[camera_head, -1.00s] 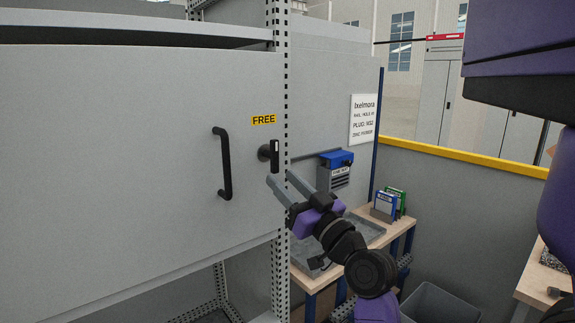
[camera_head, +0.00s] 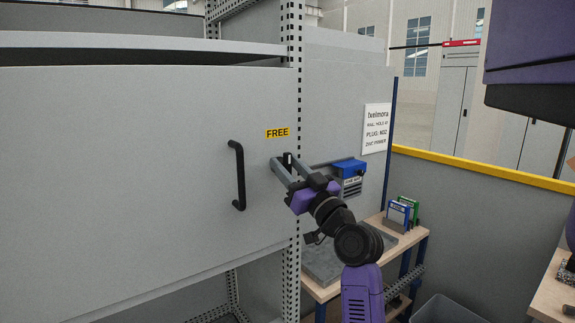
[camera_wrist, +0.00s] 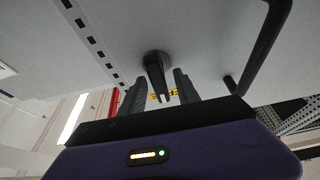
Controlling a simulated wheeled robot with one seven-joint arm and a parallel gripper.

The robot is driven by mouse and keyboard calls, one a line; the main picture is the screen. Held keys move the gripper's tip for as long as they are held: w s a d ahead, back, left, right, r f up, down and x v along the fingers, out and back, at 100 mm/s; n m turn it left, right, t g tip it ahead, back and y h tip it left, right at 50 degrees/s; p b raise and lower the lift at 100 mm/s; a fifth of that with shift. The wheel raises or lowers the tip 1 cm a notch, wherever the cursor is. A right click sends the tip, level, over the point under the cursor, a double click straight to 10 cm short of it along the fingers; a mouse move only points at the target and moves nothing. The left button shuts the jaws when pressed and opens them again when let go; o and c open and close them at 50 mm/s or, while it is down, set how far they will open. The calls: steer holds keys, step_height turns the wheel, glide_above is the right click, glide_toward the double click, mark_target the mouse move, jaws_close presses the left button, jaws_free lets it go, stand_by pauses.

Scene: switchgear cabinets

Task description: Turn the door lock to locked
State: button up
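The door lock (camera_wrist: 155,70) is a black handle on a round base on the grey cabinet door (camera_head: 130,150). In the head view the lock (camera_head: 287,159) is mostly hidden by my gripper (camera_head: 279,162). My gripper's two grey fingers are apart, one on each side of the lock handle; I cannot tell if they touch it. The wrist view also shows my gripper (camera_wrist: 155,92) open around the handle. A yellow label (camera_head: 277,133) reading FREE is above the lock.
A black door pull (camera_head: 239,175) stands out left of the lock. A perforated post (camera_head: 294,90) runs beside the door edge. A blue-topped box (camera_head: 349,169) and a workbench (camera_head: 420,236) with a grey tray are to the right.

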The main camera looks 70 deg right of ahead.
jaws_close()
